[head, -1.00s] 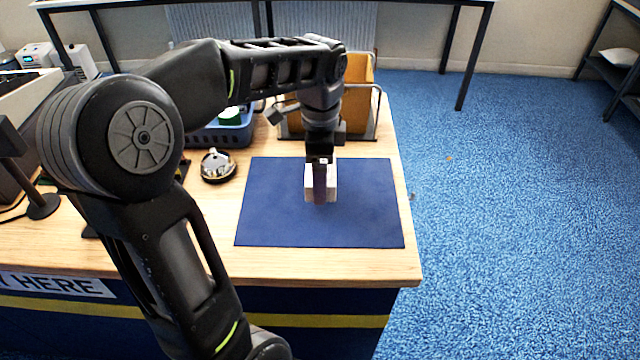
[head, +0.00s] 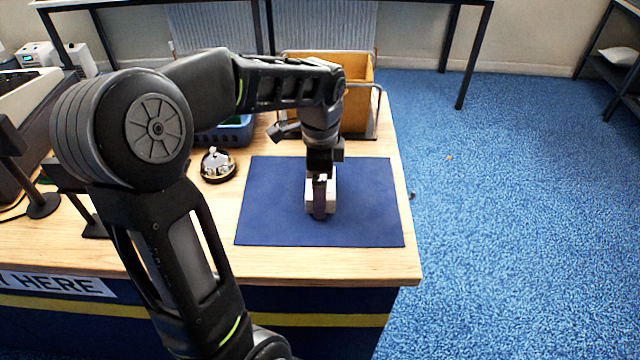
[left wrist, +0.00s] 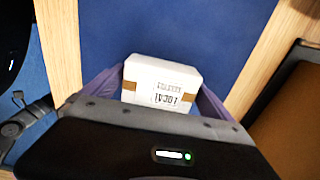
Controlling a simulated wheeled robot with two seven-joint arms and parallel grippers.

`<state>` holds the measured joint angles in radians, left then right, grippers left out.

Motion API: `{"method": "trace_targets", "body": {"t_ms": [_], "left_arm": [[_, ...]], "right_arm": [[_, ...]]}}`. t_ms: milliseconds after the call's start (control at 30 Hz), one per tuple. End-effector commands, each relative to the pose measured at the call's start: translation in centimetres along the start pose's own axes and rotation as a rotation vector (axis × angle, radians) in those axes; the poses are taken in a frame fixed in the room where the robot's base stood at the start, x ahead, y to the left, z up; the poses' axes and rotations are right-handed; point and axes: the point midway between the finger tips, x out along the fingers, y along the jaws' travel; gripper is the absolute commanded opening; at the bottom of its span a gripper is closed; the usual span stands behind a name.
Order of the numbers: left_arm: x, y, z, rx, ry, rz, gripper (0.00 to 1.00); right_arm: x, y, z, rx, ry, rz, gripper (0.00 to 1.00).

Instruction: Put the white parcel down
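The white parcel (head: 329,194) is a small white box over the blue mat (head: 270,205) on the counter. In the left wrist view the parcel (left wrist: 162,82) shows brown tape and a printed label. My left gripper (head: 320,212) points down at it, with a finger on either side of the parcel in the wrist view, shut on it. The parcel is at or very near the mat; I cannot tell whether it touches. My right gripper is not in view.
A service bell (head: 217,165) stands left of the mat. A blue basket (head: 232,134) and a brown carton in a metal rack (head: 357,95) stand behind. The mat is clear around the parcel. The counter's right edge is close by.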

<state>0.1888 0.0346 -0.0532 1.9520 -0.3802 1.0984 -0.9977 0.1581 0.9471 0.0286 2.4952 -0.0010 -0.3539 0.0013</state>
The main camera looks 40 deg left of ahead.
Motion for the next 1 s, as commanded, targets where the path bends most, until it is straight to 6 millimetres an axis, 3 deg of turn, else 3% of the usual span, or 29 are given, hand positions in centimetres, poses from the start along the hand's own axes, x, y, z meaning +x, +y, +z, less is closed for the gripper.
{"method": "trace_targets", "body": {"t_ms": [267,467,933,1000], "left_arm": [[-0.1,0.0,0.0,0.0,0.0,0.0,1.0],[-1.3,-0.1,0.0,0.0,0.001,-0.003,1.0],[-10.3,-0.1,0.0,0.0,0.002,-0.003,1.0],[-11.8,0.0,0.0,0.0,0.0,-0.001,1.0]], "right_arm": [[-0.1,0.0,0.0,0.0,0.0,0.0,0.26],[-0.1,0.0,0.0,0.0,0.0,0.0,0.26],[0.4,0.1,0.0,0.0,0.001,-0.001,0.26],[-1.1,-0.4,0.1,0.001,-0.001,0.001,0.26]]}}
